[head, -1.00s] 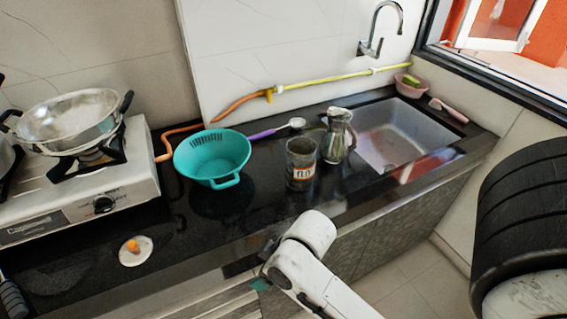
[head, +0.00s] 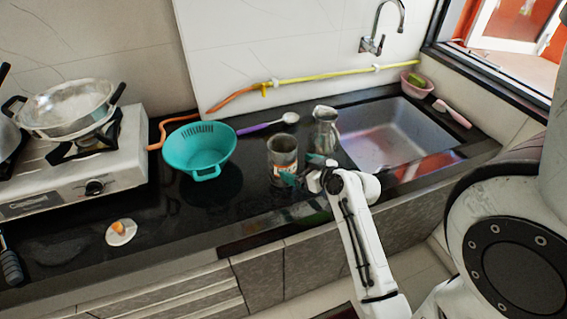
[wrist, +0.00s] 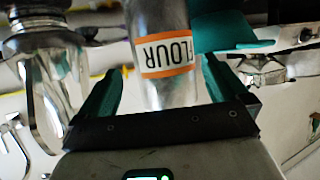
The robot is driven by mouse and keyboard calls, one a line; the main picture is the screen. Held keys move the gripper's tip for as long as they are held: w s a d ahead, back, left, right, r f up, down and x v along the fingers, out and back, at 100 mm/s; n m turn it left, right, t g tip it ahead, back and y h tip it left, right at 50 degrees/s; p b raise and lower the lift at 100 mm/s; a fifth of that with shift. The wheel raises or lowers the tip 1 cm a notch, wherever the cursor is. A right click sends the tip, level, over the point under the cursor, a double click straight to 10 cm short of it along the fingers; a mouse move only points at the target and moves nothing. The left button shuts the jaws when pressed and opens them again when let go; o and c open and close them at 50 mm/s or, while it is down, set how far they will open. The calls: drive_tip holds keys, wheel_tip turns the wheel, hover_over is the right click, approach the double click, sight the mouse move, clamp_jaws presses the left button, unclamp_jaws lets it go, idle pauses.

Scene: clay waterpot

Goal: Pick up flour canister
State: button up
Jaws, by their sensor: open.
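The flour canister (head: 282,149) is a clear grey cylinder with an orange-and-white label. It stands upright on the black counter between the teal colander and the metal jug. My gripper (head: 302,170) is open at its front right side. In the wrist view, the canister (wrist: 160,25) shows between the two teal fingers of my gripper (wrist: 163,70), with its FLOUR label upside down. Gaps show on both sides, wider toward the left finger. How deep the canister sits between the fingers is hard to tell.
A metal jug (head: 325,128) stands close right of the canister, near the sink (head: 395,135). A teal colander (head: 198,150) is at left, with a purple-handled spoon (head: 268,124) behind. A stove (head: 85,165) with a pan stands farther left. A small white dish (head: 121,232) lies near the front edge.

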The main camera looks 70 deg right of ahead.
sight(293, 165)
drive_tip(key=p+x, duration=0.1)
drive_tip(key=x, duration=0.4)
drive_tip(key=shift+a+r, duration=0.15)
drive_tip(key=shift+w+d+f+p, duration=0.2)
drive_tip(key=shift+w+f+p, duration=0.1)
drive_tip(key=shift+w, duration=0.25)
drive_tip(key=shift+r, duration=0.1)
drive_tip(key=c, duration=1.2)
drive_tip(key=shift+r, duration=0.15)
drive_tip(key=shift+r, duration=0.2)
wheel_tip(293, 165, up, 2)
drive_tip(key=shift+r+b, duration=0.1)
drive_tip(key=shift+b, duration=0.4)
drive_tip(key=s+a+r+b, duration=0.1)
drive_tip(key=s+a+r, duration=0.8)
drive_tip(key=s+r, duration=0.1)
drive_tip(key=shift+a+b, duration=0.3)
